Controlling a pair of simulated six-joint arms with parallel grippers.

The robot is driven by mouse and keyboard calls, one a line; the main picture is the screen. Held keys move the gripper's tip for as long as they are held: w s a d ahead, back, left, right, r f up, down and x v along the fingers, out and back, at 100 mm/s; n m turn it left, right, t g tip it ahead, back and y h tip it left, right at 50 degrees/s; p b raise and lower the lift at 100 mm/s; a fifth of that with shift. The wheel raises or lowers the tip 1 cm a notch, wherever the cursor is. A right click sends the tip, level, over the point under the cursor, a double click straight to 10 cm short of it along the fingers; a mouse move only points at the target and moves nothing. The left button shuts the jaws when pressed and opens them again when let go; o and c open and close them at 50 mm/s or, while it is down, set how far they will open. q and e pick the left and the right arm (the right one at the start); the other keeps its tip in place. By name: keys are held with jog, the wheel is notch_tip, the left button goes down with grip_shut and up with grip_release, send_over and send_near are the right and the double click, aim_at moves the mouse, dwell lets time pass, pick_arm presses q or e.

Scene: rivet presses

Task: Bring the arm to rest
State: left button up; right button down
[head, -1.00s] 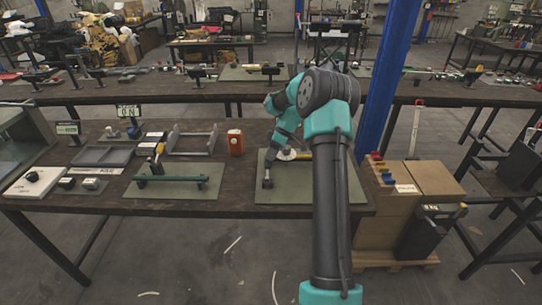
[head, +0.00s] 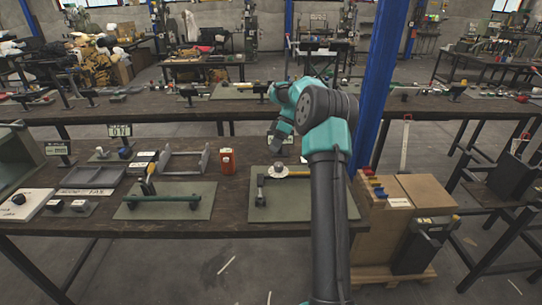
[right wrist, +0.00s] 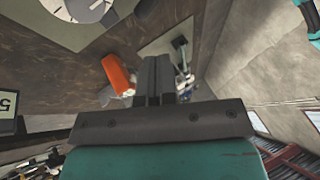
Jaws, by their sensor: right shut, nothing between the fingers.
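My right arm reaches up from the bottom of the head view, and its gripper (head: 282,147) hangs over the back of the near workbench (head: 240,205), partly hidden by my own arm. In the right wrist view its two dark fingers (right wrist: 159,66) are together, with nothing held between them. The gripper is behind the right green mat (head: 300,208), which bears a dark-headed tool with a pale handle (head: 262,187) and a white round part (head: 279,170). My left gripper is not in view.
An orange-red box (head: 227,161) stands left of my gripper; it also shows in the right wrist view (right wrist: 118,74). A green bar (head: 170,198) lies across the left mat. A blue post (head: 385,90) and cardboard boxes (head: 420,192) are at the right.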

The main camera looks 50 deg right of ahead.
jog(key=shift+d+r, duration=0.3)
jog(key=shift+a, duration=0.1)
